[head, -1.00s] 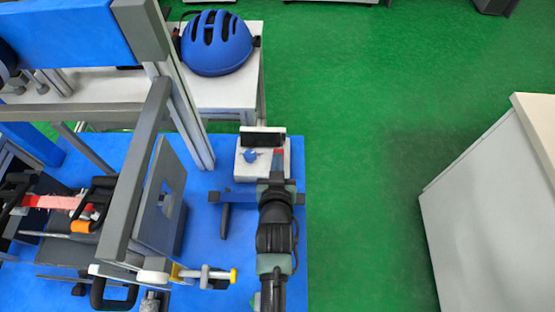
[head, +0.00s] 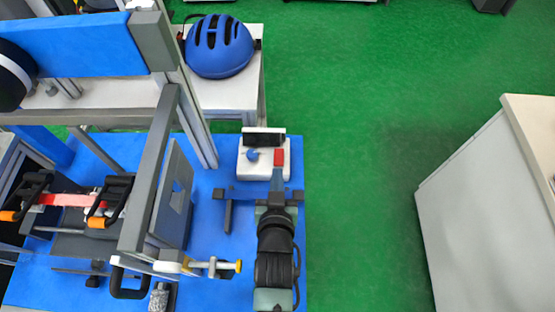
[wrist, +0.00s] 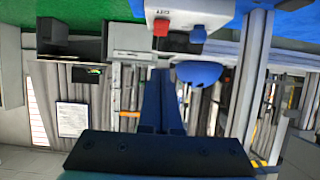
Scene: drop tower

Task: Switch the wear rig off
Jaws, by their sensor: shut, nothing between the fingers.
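The white control box (head: 262,172) of the wear rig stands at the far right corner of the blue base. It carries a dark display (head: 263,138), a blue knob (head: 252,155) and a red switch (head: 279,157) to the knob's right. My gripper (head: 277,172) is just in front of the box, its fingers in line with the red switch. In the wrist view, upside down, the shut, empty fingers (wrist: 161,72) appear apart from the red switch (wrist: 161,28); the knob (wrist: 198,34) is beside it. I cannot tell the switch's position.
The rig's grey frame (head: 152,165) and a yellow-ended clamp (head: 212,268) stand left of my arm. A blue helmet (head: 219,47) sits on a white table (head: 232,98) behind the box. Green floor is clear to the right, up to a white cabinet (head: 480,200).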

